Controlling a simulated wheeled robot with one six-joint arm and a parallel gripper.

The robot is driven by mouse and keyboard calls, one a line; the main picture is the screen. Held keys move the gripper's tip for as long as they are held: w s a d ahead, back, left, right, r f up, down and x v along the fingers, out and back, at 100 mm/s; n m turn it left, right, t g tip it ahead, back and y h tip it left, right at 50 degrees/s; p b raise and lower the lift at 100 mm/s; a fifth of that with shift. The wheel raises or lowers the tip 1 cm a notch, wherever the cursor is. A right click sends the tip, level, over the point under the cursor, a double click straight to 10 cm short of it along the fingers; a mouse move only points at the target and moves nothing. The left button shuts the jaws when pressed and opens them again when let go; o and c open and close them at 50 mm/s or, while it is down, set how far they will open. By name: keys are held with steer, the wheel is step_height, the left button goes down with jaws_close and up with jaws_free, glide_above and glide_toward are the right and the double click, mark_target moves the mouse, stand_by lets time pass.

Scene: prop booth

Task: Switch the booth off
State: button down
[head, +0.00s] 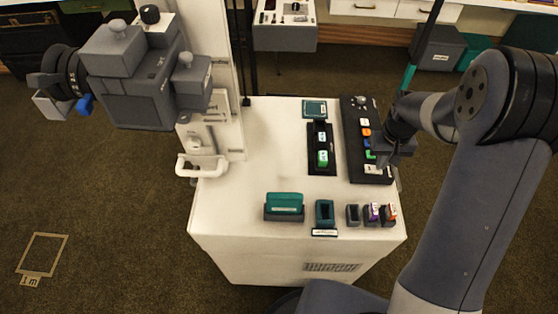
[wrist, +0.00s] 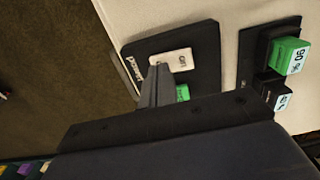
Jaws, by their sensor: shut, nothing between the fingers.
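A black control panel (head: 350,112) lies on the right side of the white booth top, with a column of coloured buttons and a white key (head: 373,170) at its near end. In the wrist view the white key (wrist: 174,59) bears a short dark marking that looks like "Off". My gripper (wrist: 158,73) is shut and empty, its fingertips at the edge of this key; I cannot tell whether they touch it. A green button (wrist: 183,93) shows partly behind the fingers. In the head view my gripper (head: 386,156) hangs over the panel's near right part.
Left of the panel is a black holder with green blocks (head: 322,158). A teal block (head: 284,203) and several small holders line the front edge. A large grey camera (head: 130,75) stands at the left. The middle of the white top (head: 265,150) is clear.

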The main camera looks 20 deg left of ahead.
step_height(320, 180, up, 6)
steer(key=p, duration=0.4)
steer(key=shift+r, duration=0.15)
stand_by(0.3)
step_height(320, 180, down, 7)
steer(key=b, duration=0.5)
steer(key=shift+r, duration=0.15)
